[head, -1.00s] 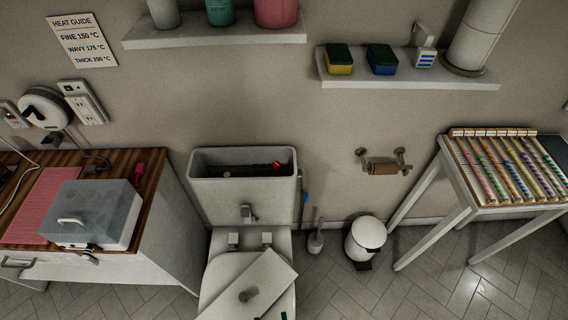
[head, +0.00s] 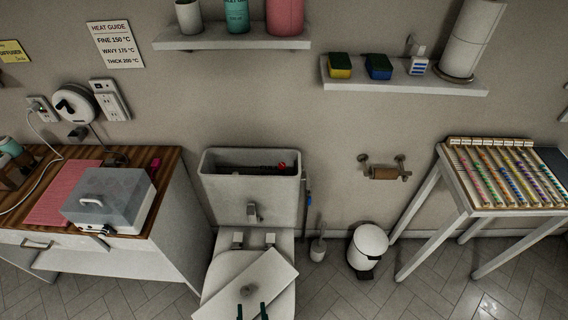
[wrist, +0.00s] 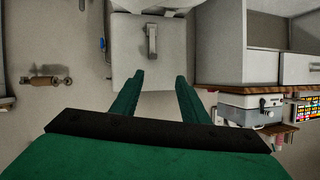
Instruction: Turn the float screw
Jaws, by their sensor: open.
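The toilet cistern (head: 250,190) stands open against the wall, with a lever on its front. Inside it, a small red part (head: 282,166) shows at the right end of a dark mechanism; I cannot make out the float screw itself. The cistern's front also shows in the wrist view (wrist: 127,62), upside down, with its inside hidden. My gripper (head: 252,311) is open and empty. Its green fingertips show at the bottom edge of the head view, in front of the toilet and apart from the cistern. In the wrist view the fingers (wrist: 159,76) point toward the cistern front.
A loose pale lid (head: 246,287) lies slanted across the toilet. A wooden-topped cabinet (head: 170,200) stands close on the left. A white bin (head: 368,243), a toilet brush (head: 318,250) and a rack table (head: 455,212) are on the right. A shelf (head: 232,40) hangs above the cistern.

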